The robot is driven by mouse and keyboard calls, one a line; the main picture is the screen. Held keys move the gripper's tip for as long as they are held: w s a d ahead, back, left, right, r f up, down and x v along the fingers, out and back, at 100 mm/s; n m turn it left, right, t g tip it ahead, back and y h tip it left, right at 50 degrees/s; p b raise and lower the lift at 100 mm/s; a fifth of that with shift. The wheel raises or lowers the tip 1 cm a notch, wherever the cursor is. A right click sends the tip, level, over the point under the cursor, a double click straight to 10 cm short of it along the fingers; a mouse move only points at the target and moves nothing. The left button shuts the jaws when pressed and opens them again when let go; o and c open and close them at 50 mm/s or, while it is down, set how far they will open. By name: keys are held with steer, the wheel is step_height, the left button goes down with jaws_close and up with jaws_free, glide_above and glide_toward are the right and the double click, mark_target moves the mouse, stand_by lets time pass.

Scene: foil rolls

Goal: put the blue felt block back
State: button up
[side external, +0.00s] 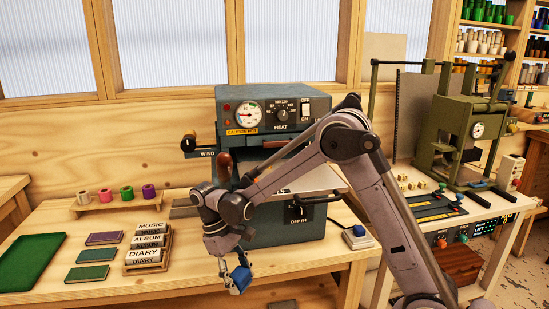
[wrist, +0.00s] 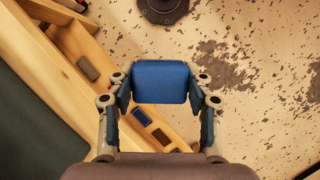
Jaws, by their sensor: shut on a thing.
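The blue felt block (wrist: 160,82) is between the two fingers of my gripper (wrist: 163,98) in the wrist view. My gripper is shut on it. In the side view the blue block (side external: 240,277) hangs from my gripper (side external: 238,283) at the front edge of the workbench, tilted. The wrist view shows a narrow wooden drawer or trough below, with a grey block (wrist: 87,68), a dark blue piece (wrist: 140,116) and a brown piece (wrist: 161,136) in it. The fingers and held block hide part of this trough.
Speckled floor (wrist: 255,110) lies beyond the trough. The foil machine (side external: 270,125) stands behind my arm. A green tray (side external: 32,262), small books (side external: 94,254), a block rack (side external: 148,250) and foil rolls (side external: 127,192) are on the bench's left. A blue-topped pad (side external: 358,232) sits right of the machine.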

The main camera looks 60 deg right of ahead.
steer(key=shift+s+d+f+m, duration=0.5)
steer(key=shift+s+d+m, duration=0.1)
steer(key=shift+s, duration=0.15)
steer(key=w+d+f+n+t+h, duration=0.1)
steer(key=w+d+n+h, duration=0.1)
steer(key=w+n, duration=0.55)
steer(key=w+d+f+n+t+h, duration=0.1)
steer(key=w+d+n+t+h, duration=0.1)
steer(key=w+n, duration=0.55)
steer(key=r+n+t+y, duration=0.1)
steer(key=n+t, duration=0.4)
steer(key=n, duration=0.7)
glide_above(193, 254)
steer(key=s, duration=0.1)
steer(key=f, duration=0.6)
steer(key=a+f, duration=0.1)
steer(key=f, duration=0.2)
steer(key=shift+f, duration=0.4)
steer(key=shift+f, duration=0.1)
steer(key=o, duration=1.2)
